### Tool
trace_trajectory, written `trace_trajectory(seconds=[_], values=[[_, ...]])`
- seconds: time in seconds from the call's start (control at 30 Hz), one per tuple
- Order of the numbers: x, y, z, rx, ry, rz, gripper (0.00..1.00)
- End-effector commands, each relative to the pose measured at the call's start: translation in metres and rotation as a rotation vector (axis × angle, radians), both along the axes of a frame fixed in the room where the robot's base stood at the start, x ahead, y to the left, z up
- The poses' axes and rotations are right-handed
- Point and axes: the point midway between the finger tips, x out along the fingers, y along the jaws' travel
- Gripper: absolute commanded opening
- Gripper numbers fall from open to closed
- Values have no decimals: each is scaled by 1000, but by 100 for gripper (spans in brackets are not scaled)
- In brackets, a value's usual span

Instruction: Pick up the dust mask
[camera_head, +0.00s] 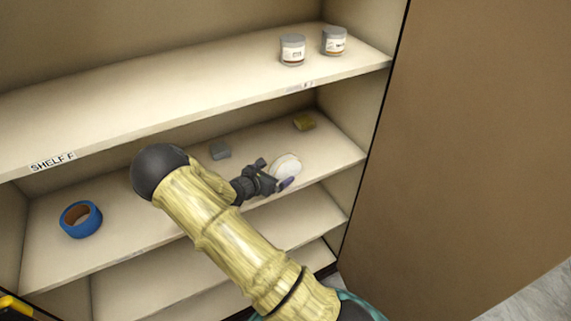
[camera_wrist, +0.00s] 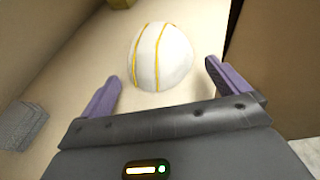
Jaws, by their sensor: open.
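The dust mask (camera_head: 287,165) is a white dome on the middle shelf, towards its right end. In the wrist view the dust mask (camera_wrist: 161,58) shows two yellow straps across it. My gripper (camera_head: 284,183) is at the mask, on its near side. In the wrist view my gripper (camera_wrist: 160,82) is open, with one purple finger to the left and one to the right of the mask's near part. A gap shows between each finger and the mask. Nothing is held. The mask's far underside is hidden.
A grey block (camera_head: 220,150) and a yellow block (camera_head: 304,122) lie on the same shelf (camera_head: 130,215), with a blue tape roll (camera_head: 81,218) at its left. Two jars (camera_head: 292,50) (camera_head: 334,41) stand on the shelf above. A brown panel (camera_head: 470,140) bounds the right side.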

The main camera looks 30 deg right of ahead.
Motion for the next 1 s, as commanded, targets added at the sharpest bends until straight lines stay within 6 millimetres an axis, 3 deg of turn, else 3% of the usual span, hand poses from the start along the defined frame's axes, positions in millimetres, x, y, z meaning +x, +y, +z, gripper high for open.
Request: trace_trajectory(seconds=[0.3, 0.87, 1.0], values=[[20, -36, -11, -1, 1, -1, 100], [22, -38, -13, 0, -1, 0, 100], [22, -38, -13, 0, -1, 0, 76]])
